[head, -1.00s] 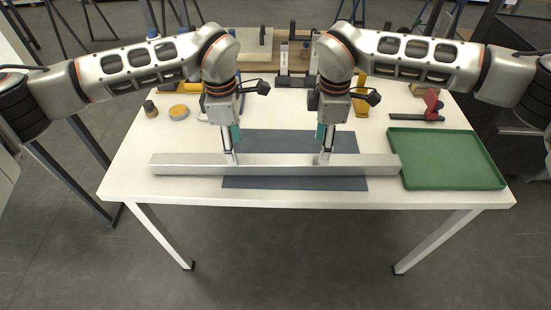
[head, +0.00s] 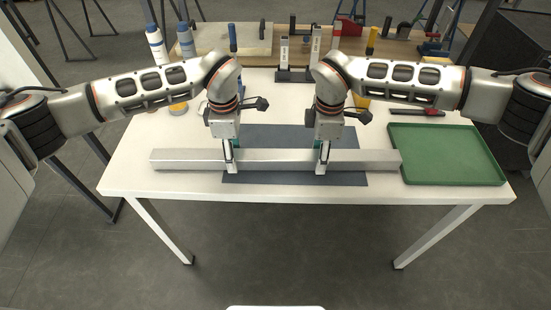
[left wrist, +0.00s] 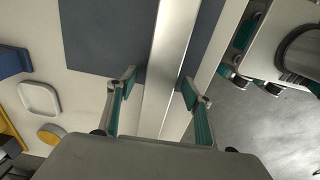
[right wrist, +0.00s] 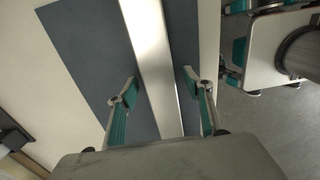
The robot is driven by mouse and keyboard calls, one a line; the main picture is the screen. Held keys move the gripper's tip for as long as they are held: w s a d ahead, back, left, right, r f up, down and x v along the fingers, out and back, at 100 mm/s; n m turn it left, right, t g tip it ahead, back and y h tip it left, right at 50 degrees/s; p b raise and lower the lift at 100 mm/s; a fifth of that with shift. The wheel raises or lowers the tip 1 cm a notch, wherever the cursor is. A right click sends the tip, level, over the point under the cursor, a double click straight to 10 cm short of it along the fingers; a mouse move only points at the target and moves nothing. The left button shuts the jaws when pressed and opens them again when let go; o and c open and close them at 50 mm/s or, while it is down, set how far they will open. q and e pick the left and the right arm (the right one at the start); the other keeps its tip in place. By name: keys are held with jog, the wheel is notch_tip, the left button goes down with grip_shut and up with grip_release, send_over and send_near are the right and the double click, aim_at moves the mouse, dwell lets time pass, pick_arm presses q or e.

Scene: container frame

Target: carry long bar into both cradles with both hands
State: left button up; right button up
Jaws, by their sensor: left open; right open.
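The long bar (head: 275,158) is silver and lies level across the blue-grey mat (head: 275,138) near the table's front. My left gripper (head: 230,167) points down at the bar's left part. In the left wrist view its open fingers (left wrist: 159,85) are on either side of the bar (left wrist: 170,60). My right gripper (head: 322,167) points down at the bar right of its middle. In the right wrist view its open fingers (right wrist: 160,85) also straddle the bar (right wrist: 152,50). At the table's back is a dark stand with two grey uprights (head: 283,53), possibly the cradles; their tops are unclear.
A green tray (head: 445,172) sits at the right, close to the bar's right end. A wooden workbench (head: 380,50) with bottles and tools stands behind the white table (head: 130,170). The table's front strip is clear.

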pick_arm(q)
jog(key=shift+f, duration=0.55)
pick_arm(e)
jog(key=shift+f, duration=0.5)
pick_arm(q)
grip_shut()
pick_arm(e)
grip_shut()
pick_arm(q)
jog(key=shift+w+r, duration=0.1)
jog(key=shift+r, duration=0.2)
pick_arm(e)
jog(key=shift+w+r, duration=0.1)
jog(key=shift+r, duration=0.15)
